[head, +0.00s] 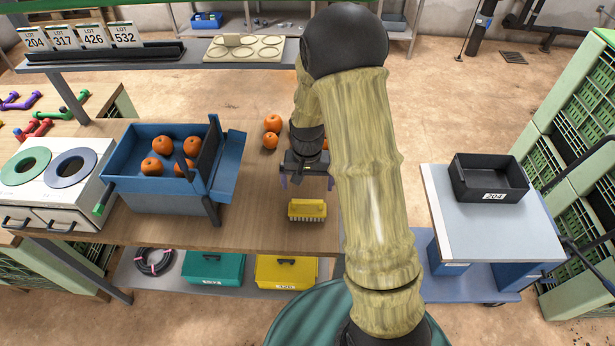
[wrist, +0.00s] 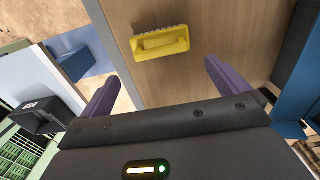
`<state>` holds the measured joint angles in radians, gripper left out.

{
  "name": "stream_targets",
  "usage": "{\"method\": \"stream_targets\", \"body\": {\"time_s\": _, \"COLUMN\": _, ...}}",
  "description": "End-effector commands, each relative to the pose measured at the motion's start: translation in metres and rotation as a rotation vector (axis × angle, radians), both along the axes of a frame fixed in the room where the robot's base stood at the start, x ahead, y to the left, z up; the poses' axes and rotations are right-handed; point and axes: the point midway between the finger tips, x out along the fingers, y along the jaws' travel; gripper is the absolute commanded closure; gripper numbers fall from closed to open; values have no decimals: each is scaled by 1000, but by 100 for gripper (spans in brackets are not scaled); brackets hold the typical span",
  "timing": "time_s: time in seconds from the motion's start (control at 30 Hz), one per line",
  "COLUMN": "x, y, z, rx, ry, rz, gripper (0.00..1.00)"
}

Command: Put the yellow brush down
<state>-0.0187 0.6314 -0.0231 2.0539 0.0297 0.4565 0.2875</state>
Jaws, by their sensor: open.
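The yellow brush (head: 307,208) rests on the wooden bench top (head: 262,222) near its front edge, bristles down, in the head view. In the wrist view the brush (wrist: 160,43) lies on the wood beyond my fingertips, with its handle side towards the camera. My gripper (head: 305,180) is above and just behind the brush, apart from it. In the wrist view its two purple fingers (wrist: 158,82) are spread wide with nothing between them.
A blue bin (head: 140,196) with several oranges stands left on the bench. Loose oranges (head: 272,123) lie behind my gripper. A white unit (head: 62,185) with two round openings is far left. A black tray (head: 490,178) sits on a cart at right. Bare wood surrounds the brush.

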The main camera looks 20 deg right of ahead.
Motion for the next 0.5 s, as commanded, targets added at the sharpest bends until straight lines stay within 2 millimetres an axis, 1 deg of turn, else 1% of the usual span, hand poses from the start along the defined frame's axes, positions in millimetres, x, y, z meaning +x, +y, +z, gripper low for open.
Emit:
{"method": "stream_targets", "body": {"time_s": 0.1, "x": 1, "y": 0, "z": 16, "rx": 0, "ry": -5, "rz": 0, "gripper": 0}}
{"method": "stream_targets", "body": {"time_s": 0.2, "x": 0, "y": 0, "z": 26, "rx": 0, "ry": -2, "rz": 0, "gripper": 0}}
{"method": "stream_targets", "body": {"time_s": 0.3, "x": 0, "y": 0, "z": 30, "rx": 1, "ry": -1, "rz": 0, "gripper": 0}}
{"method": "stream_targets", "body": {"time_s": 0.5, "x": 0, "y": 0, "z": 31, "rx": 0, "ry": 0, "rz": 0, "gripper": 0}}
